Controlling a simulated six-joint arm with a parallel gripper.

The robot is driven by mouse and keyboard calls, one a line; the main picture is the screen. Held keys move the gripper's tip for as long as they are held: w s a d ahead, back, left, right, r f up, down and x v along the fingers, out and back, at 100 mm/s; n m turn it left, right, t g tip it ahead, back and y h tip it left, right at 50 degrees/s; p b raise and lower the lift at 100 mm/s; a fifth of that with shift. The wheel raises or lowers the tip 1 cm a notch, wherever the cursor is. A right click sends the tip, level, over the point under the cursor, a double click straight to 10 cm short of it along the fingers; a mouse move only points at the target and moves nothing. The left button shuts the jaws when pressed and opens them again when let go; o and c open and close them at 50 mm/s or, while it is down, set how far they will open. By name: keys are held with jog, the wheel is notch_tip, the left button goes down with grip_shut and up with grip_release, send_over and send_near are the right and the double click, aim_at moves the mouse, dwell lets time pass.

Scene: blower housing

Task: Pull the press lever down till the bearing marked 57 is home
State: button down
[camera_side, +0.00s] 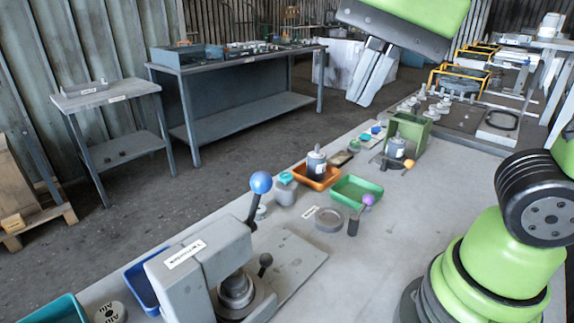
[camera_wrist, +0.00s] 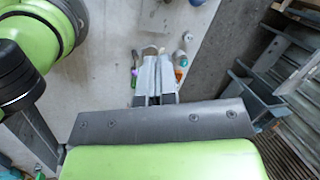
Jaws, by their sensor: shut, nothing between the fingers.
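A grey press (camera_side: 200,268) with a white label stands on the bench in the side view's lower foreground. Its lever (camera_side: 252,208) tilts upward and ends in a blue ball knob (camera_side: 261,183). Below the press head is a dark round part (camera_side: 236,288); no number 57 can be read on it, so I cannot tell whether it is the bearing. My gripper (camera_side: 360,98) is high at the top of the side view, well away from the lever. Its fingers are together and empty; they also show in the wrist view (camera_wrist: 152,60).
An orange tray (camera_side: 318,178), a green tray (camera_side: 355,192) and a purple-knobbed handle (camera_side: 368,199) stand beyond the press. A green frame (camera_side: 408,132) is farther back. A blue bin (camera_side: 140,284) is left of the press. The bench's right middle is clear.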

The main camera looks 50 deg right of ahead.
send_near(254, 207)
jog(key=shift+s+f, duration=0.65)
jog(key=shift+f, duration=0.8)
jog(key=shift+m, duration=0.4)
jog(key=shift+w+d+g, duration=0.1)
jog(key=shift+w+g, duration=0.05)
jog(key=shift+g, duration=0.15)
